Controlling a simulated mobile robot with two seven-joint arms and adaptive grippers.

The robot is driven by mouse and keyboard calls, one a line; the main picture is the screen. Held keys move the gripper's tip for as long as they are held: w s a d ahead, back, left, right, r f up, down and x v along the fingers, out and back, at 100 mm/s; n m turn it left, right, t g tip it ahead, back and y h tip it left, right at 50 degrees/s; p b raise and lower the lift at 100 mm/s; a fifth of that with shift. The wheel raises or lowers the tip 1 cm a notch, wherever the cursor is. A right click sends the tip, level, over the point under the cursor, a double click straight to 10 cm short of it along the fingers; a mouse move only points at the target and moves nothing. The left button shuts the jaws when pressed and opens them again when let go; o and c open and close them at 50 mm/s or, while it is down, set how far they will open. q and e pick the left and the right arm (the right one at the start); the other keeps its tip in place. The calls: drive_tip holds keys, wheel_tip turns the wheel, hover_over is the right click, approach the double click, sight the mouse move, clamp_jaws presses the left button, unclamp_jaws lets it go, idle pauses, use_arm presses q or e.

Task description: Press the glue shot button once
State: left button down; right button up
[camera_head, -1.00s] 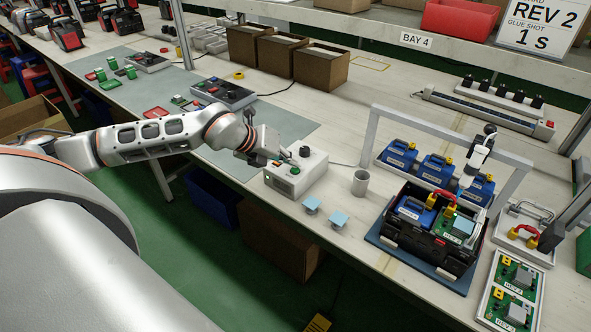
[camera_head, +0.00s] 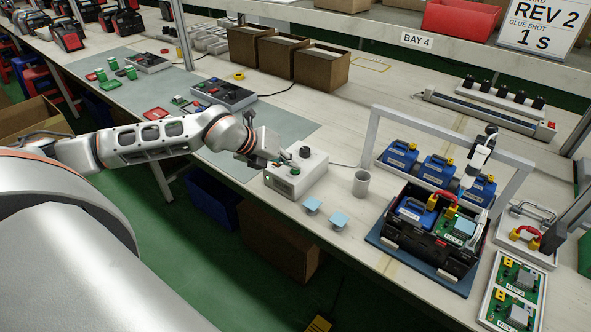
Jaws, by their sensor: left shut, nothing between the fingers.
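A white control box (camera_head: 308,173) stands near the table's front edge. It has a small green display on its front, a dark knob (camera_head: 304,152) on top, and a green button (camera_head: 294,170) on top nearer the front. I cannot read any label on it. My left gripper (camera_head: 287,162) is shut and empty, with its tips low over the box's top left part, by the green button. I cannot tell whether the tips touch the button. My right gripper is not in view.
A black crate (camera_head: 433,250) and a grey frame (camera_head: 437,131) are further right. Brown bins (camera_head: 320,66) stand behind. The table between box and bins is clear.

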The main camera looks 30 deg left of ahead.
sight(293, 171)
use_arm(q)
drive_tip(key=shift+f, duration=0.15)
idle(0.3)
drive_tip(key=shift+r+p, duration=0.35)
drive_tip(key=shift+r, duration=0.45)
drive_tip(key=shift+r+p, duration=1.3)
drive_tip(key=shift+r, duration=1.3)
drive_tip(key=shift+f, duration=0.1)
